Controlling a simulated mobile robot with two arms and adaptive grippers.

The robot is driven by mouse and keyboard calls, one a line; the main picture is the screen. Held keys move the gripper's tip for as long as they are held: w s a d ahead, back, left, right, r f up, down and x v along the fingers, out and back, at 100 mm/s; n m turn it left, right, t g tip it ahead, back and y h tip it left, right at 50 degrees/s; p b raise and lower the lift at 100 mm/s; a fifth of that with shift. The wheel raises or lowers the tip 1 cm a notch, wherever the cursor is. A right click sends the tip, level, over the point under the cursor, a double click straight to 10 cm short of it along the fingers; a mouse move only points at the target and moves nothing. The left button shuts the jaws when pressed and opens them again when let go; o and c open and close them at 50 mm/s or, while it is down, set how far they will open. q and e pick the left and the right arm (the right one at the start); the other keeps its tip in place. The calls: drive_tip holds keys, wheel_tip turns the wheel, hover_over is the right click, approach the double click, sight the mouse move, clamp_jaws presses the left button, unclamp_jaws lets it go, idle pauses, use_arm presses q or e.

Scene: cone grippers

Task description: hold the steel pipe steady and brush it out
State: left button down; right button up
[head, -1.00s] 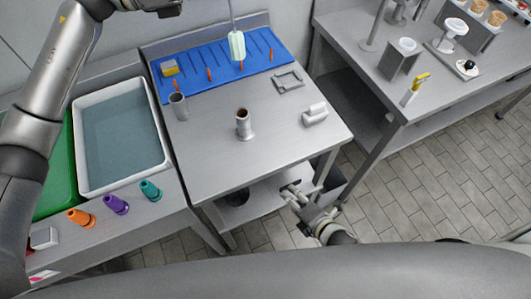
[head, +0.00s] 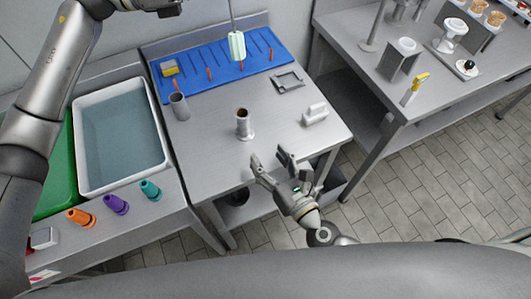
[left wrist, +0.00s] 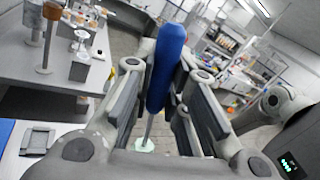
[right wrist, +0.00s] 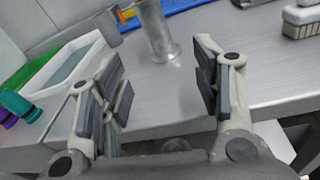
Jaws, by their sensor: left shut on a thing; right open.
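The steel pipe (head: 243,124) stands upright on a flanged foot on the steel table, with a brown, dirty-looking mouth. It also shows in the right wrist view (right wrist: 158,32), beyond the fingers. My right gripper (head: 270,157) is open and empty, at the table's front edge, just in front of the pipe and apart from it. My left gripper (left wrist: 162,88) is shut on the blue handle of the brush (left wrist: 166,62). In the head view the brush's pale green head (head: 237,45) hangs over the blue mat, behind the pipe. The left fingers are outside the head view.
A grey cup (head: 179,106) stands left of the pipe; a white-bristled brush block (head: 315,115) lies to its right. The blue mat (head: 205,86) with orange pegs and a yellow sponge (head: 169,68) is behind. A water basin (head: 87,187) and coloured cones are at left.

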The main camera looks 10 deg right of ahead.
sight(247, 126)
drive_tip(key=shift+w+a+r+n+t, duration=0.1)
drive_tip(key=shift+w+a+n+t, duration=0.2)
drive_tip(key=shift+w+n, duration=0.15)
drive_tip(key=shift+w+a+r+n+t, duration=0.1)
drive_tip(key=shift+w+a+n+t, duration=0.15)
drive_tip(key=shift+w+n, duration=0.2)
drive_tip(key=x, duration=1.1)
drive_tip(key=shift+w+a+r, duration=0.1)
drive_tip(key=shift+w+a, duration=0.1)
drive_tip(key=shift+w, duration=0.15)
clamp_jaws()
drive_tip(key=shift+n+y, duration=0.3)
drive_tip(key=shift+y, duration=0.2)
drive_tip(key=shift+n+g+y, duration=0.5)
drive_tip(key=shift+g+y, duration=0.05)
drive_tip(key=shift+y, duration=0.25)
drive_tip(key=shift+d, duration=0.1)
